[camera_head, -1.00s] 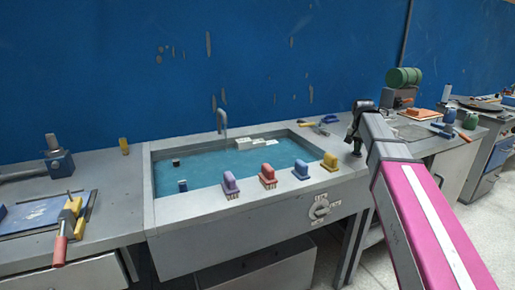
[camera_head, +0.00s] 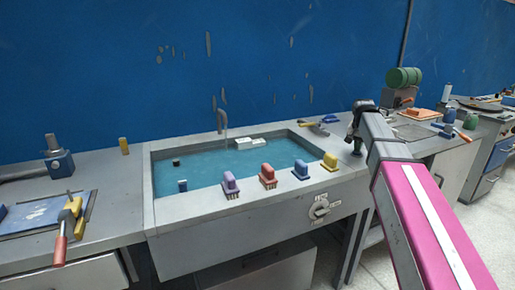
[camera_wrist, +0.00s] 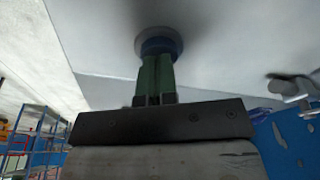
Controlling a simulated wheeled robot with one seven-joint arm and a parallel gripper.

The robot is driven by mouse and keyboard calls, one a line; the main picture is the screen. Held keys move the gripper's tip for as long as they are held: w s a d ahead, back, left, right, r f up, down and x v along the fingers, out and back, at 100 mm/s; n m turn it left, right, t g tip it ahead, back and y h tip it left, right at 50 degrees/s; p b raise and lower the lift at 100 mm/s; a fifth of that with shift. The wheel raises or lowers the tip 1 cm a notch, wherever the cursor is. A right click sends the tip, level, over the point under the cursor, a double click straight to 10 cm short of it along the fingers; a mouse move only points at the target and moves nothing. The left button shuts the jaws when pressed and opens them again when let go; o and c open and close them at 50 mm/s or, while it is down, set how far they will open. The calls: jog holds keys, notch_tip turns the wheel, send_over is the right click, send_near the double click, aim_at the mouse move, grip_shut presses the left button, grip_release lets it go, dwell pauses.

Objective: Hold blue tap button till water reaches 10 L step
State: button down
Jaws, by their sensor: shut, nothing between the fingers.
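The sink (camera_head: 148,205) holds blue-green water (camera_head: 215,165) below its rim. The tap (camera_head: 223,118) stands at the back of the sink; a faint stream seems to fall from it. White stepped blocks (camera_head: 246,143) stand partly out of the water at the back; their markings are too small to read. My gripper (camera_wrist: 155,95) is shut and empty, its green fingertips against or just at the round blue button (camera_wrist: 158,45) in the wrist view. In the head view my gripper (camera_head: 353,147) points down at the counter right of the sink, and my arm hides the button.
Purple (camera_head: 230,183), red (camera_head: 268,174), blue (camera_head: 300,170) and yellow (camera_head: 330,161) brushes line the sink's front rim. A round dial (camera_head: 319,208) is on the front panel. A tool board (camera_head: 35,218) lies at left.

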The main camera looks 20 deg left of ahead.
jog(key=shift+r, duration=3.45)
